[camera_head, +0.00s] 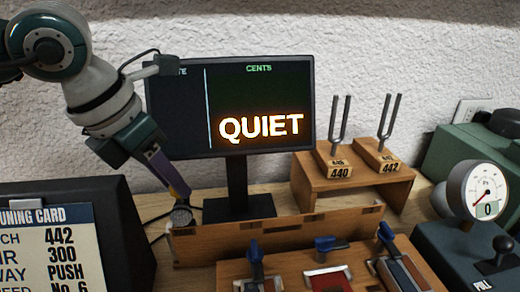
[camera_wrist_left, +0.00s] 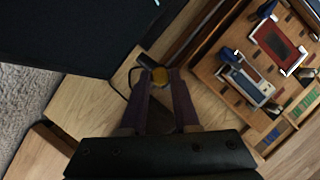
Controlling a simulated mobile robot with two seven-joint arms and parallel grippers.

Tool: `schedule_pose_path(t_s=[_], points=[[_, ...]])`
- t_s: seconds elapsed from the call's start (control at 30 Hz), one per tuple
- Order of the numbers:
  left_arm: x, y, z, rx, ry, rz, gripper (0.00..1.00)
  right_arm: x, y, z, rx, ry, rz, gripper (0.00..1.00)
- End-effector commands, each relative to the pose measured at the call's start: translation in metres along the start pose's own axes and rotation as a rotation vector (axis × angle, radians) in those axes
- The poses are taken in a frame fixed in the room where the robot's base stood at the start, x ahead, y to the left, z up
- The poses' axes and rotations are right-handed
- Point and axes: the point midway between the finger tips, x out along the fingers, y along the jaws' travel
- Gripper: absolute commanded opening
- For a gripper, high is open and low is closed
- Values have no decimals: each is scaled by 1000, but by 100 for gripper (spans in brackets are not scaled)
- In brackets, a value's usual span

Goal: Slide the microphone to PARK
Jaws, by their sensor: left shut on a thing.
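The microphone (camera_head: 182,216) is a small round-headed piece at the left end of the slotted wooden rail (camera_head: 275,237), in front of the wall. My left gripper (camera_head: 181,193) reaches down from the upper left and is shut on the microphone. In the left wrist view the gripper (camera_wrist_left: 161,88) has its two purplish fingers on either side of it. I cannot make out a PARK mark in either view. My right gripper is not in view.
A monitor (camera_head: 258,85) reading QUIET stands behind the rail. A tuning card (camera_head: 40,245) is at the left. Tuning forks (camera_head: 340,120) stand on a wooden riser (camera_head: 355,190).

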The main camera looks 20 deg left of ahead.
Motion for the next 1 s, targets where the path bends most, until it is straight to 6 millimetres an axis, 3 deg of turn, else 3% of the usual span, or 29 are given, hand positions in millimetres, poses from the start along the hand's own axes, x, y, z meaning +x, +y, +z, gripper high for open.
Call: schedule_pose_path(t_s=[0.27,0.3,0.53,0.83,1.0], points=[[-1,3,-2,0,5,5,0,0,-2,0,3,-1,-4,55],[-1,3,-2,0,6,6,32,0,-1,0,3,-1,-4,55],[-1,3,-2,1,4,4,58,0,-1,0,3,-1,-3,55],[-3,2,-2,1,2,3,59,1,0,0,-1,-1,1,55],[-27,2,-1,4,-1,4,59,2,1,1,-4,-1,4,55]])
